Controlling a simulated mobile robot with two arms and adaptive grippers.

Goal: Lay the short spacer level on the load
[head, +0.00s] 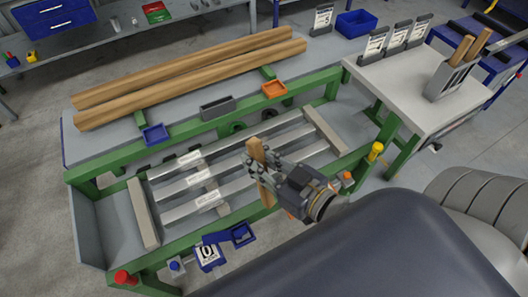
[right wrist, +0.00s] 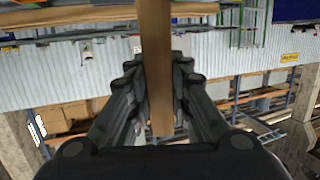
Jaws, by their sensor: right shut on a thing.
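The short spacer (head: 257,151) is a light brown wooden bar in my right gripper (head: 262,173). It stands steeply tilted in the head view, in front of the load. In the right wrist view the spacer (right wrist: 155,50) runs up between the dark fingers of the right gripper (right wrist: 158,90), which are closed on its two sides. The load (head: 185,184) is several silver metal bars lying side by side in the green-framed runout table (head: 172,243). The spacer appears above the bars; the gap between them cannot be told. My left gripper is not in view.
Pale crosspieces (head: 143,213) and (head: 325,130) lie at both ends of the load. Two long timbers (head: 190,75) lie behind, near blue, grey and orange trays (head: 274,90). A side table (head: 405,88) at right carries number cards and a grey holder (head: 446,82) with wooden pieces.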

